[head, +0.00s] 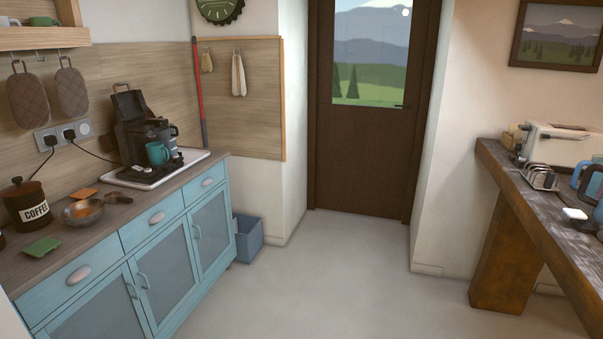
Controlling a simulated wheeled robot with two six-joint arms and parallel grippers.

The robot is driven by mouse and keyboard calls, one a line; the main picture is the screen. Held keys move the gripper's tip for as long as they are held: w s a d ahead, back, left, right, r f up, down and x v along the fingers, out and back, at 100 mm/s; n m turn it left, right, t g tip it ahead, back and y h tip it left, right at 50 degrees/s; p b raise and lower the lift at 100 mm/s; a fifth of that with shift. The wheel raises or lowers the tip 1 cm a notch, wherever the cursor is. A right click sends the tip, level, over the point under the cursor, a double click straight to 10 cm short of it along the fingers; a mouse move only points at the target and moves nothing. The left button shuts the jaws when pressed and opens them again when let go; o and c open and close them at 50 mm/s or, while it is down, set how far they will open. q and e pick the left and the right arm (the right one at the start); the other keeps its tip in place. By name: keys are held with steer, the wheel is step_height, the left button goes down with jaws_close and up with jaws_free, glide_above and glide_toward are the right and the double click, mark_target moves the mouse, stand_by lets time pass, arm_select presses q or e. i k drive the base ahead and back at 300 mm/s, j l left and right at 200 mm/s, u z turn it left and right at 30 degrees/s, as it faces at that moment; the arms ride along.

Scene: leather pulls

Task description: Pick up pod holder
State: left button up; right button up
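A black coffee machine (132,135) with its lid raised stands on a white tray (148,176) on the left counter. A teal mug (157,154) sits at the front of the machine. Small dark and light items (138,168) lie on the tray near the mug, too small to make out. I cannot pick out a pod holder for certain. Neither of my grippers is in view.
A blue bin (248,240) stands by the cabinet's far end. A wooden table (508,185) with a toaster (560,145) is at right. The floor between is clear.

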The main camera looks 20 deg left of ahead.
mark_target(113, 197)
steer(key=i+u, duration=0.2)
steer(key=i, duration=0.35)
steer(key=i+u, duration=0.2)
steer(key=i, duration=0.4)
steer(key=i+l+u, duration=0.15)
steer(key=i, duration=0.4)
